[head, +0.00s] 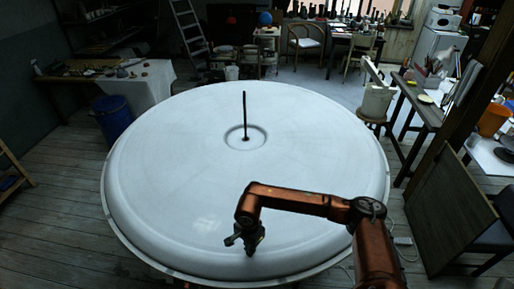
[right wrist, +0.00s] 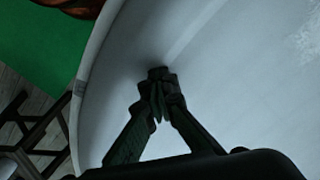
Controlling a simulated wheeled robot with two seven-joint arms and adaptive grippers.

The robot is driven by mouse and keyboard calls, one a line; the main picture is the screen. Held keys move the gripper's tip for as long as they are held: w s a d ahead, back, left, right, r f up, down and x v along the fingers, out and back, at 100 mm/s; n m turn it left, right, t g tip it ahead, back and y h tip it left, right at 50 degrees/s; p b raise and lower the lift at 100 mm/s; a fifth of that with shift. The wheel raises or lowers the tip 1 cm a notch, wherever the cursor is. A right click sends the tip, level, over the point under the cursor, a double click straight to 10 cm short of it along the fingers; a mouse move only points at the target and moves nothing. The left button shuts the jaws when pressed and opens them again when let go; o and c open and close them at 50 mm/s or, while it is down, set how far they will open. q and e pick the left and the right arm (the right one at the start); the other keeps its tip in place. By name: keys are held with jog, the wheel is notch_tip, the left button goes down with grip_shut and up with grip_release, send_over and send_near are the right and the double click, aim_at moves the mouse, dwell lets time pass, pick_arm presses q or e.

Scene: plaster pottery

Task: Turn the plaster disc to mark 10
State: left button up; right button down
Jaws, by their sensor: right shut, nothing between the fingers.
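The plaster disc (head: 190,150) is a large, round, white slab with a rounded outer edge, filling the middle of the head view. A thin dark rod (head: 245,115) stands upright in the small recess at its centre. My right gripper (head: 246,250) is over the near part of the disc, close to its front edge, with its fingers shut and empty. In the right wrist view the closed fingertips (right wrist: 158,72) are at or just above the white surface (right wrist: 240,75); I cannot tell whether they touch. No numbered marks can be made out. My left gripper is not in view.
A blue bin (head: 113,118) stands left of the disc, near a cloth-covered table (head: 140,85). A pale bucket (head: 376,102) on a stool is at the right. A brown board (head: 450,215) leans at the right. Wooden floor (head: 60,215) is free at the left.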

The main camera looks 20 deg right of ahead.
aim_at(226, 254)
jog(key=shift+s+a+f, duration=0.1)
jog(key=shift+a+f, duration=0.1)
jog(key=shift+f, duration=0.15)
jog(key=shift+w+a+b, duration=0.25)
jog(key=shift+a+b, duration=0.05)
jog(key=shift+a, duration=0.3)
jog(key=shift+w+a+b, duration=0.25)
jog(key=shift+a, duration=0.4)
jog(key=shift+w+a+b, duration=0.25)
jog(key=shift+a+b, duration=0.05)
jog(key=shift+a, duration=0.3)
jog(key=shift+w+a+r+b, duration=0.1)
jog(key=shift+w+a+b, duration=0.35)
jog(key=shift+a, duration=0.3)
jog(key=shift+w+a+b, duration=0.35)
jog(key=shift+w+a, duration=0.1)
jog(key=shift+a, duration=0.3)
jog(key=shift+w+a+r, duration=0.1)
jog(key=shift+w+a, duration=0.2)
jog(key=shift+a, duration=0.3)
jog(key=shift+w+a+b, duration=0.1)
jog(key=shift+b, duration=0.2)
